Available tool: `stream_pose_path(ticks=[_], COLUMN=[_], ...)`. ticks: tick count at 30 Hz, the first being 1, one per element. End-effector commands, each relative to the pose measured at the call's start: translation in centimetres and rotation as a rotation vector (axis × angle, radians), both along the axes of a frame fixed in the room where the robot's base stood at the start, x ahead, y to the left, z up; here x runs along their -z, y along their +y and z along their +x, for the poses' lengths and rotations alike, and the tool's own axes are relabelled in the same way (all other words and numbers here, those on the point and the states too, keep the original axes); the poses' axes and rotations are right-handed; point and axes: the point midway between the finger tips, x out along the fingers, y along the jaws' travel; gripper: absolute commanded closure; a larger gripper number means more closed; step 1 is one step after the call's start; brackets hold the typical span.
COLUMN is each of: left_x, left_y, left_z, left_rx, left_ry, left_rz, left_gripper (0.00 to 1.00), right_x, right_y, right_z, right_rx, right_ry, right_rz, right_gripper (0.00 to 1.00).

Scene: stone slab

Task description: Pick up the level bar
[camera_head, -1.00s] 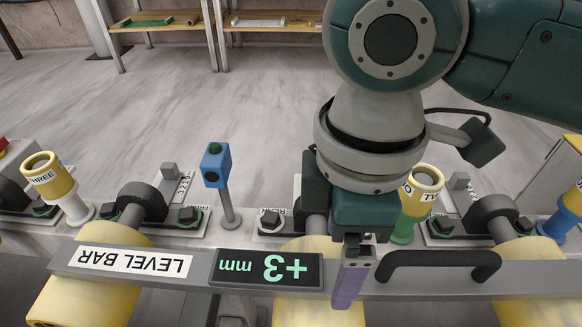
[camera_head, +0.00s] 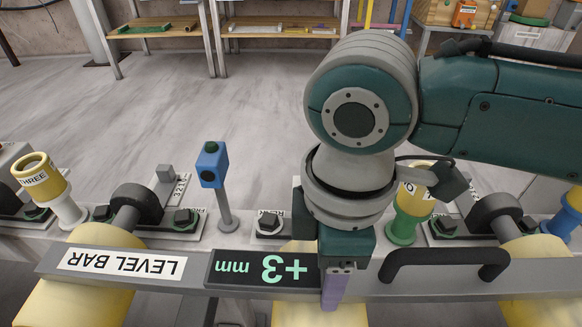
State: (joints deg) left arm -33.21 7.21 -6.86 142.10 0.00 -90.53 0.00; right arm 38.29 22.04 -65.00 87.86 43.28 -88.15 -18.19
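The level bar (camera_head: 190,271) is a long grey bar lying across the yellow rollers. It bears a white LEVEL BAR label, a dark display reading +3 mm (camera_head: 262,268) upside down to me, and a black arched handle (camera_head: 445,264) right of centre. My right gripper (camera_head: 337,287) comes down over the bar between the display and the handle. One purple finger shows in front of the bar's near face. The other finger is hidden, so I cannot tell whether it grips. My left gripper is not in view.
Behind the bar stand a blue-topped post (camera_head: 212,165), a yellow THREE cylinder (camera_head: 40,178), a yellow-and-green cylinder (camera_head: 408,212) and several bolted roller bearings. Shelves (camera_head: 160,27) stand far back. The grey floor between is clear.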

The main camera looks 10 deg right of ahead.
Motion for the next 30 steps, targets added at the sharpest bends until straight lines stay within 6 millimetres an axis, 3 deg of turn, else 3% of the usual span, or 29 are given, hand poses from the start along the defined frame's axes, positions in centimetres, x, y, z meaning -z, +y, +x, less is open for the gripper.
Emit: stream_pose_path(ticks=[2, 14, 30], left_x=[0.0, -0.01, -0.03], left_y=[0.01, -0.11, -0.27], left_z=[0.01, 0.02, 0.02], left_rx=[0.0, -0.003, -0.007], left_ry=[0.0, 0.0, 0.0], left_rz=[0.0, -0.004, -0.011], left_gripper=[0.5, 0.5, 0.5], right_x=[0.0, -0.01, -0.09], right_y=[-0.01, -0.01, 0.02], right_z=[0.0, 0.0, 0.06], right_rx=[0.0, 0.0, 0.0], right_ry=[0.0, 0.0, -0.002], right_rz=[0.0, 0.0, 0.002], right_gripper=[0.54, 0.99, 1.0])
